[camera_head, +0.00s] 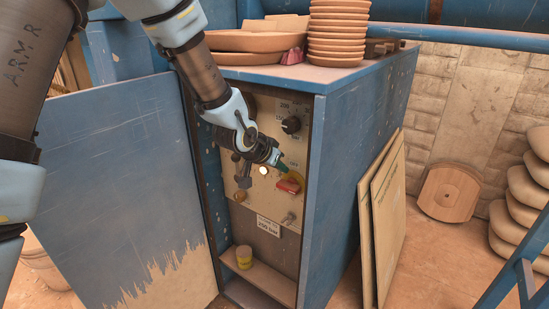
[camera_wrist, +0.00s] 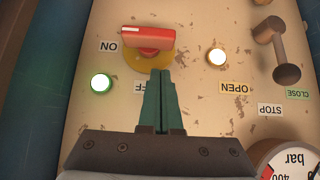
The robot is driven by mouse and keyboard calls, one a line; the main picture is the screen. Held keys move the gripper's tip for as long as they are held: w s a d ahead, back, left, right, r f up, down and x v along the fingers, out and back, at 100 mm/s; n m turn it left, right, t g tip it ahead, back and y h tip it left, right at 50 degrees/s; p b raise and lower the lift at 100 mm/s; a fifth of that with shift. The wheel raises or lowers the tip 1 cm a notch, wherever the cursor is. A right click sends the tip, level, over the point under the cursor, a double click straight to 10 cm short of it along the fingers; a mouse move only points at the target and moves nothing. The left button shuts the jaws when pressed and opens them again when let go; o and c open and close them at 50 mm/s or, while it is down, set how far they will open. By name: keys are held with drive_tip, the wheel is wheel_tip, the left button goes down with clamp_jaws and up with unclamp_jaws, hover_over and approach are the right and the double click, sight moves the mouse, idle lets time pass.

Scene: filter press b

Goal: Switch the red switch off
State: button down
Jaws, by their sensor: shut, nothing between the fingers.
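The red switch (camera_head: 289,185) is a rotary handle on a yellow plate on the beige control panel. In the wrist view the red handle (camera_wrist: 148,37) lies nearly level, its white-marked end at the left, beside the "ON" label. That view shows the labels upside down. The "OFF" label (camera_wrist: 139,87) is partly hidden behind my fingers. My gripper (camera_head: 281,168) is at the panel, close beside the switch. In the wrist view my gripper's green fingers (camera_wrist: 160,72) are together and empty, with tips at the yellow plate's lower edge; I cannot tell whether they touch it.
A lit green lamp (camera_wrist: 100,82), a lit pale lamp (camera_wrist: 217,56), a lever (camera_wrist: 280,50) and a bar gauge (camera_wrist: 292,162) surround the switch. The blue cabinet door (camera_head: 130,190) stands open at left. Boards (camera_head: 385,220) lean at right. Clay dishes (camera_head: 338,35) stand on top.

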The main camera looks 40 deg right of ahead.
sight(289, 186)
drive_tip(key=shift+f, duration=1.35)
drive_tip(key=shift+w+a+p, duration=0.1)
drive_tip(key=shift+p, duration=0.4)
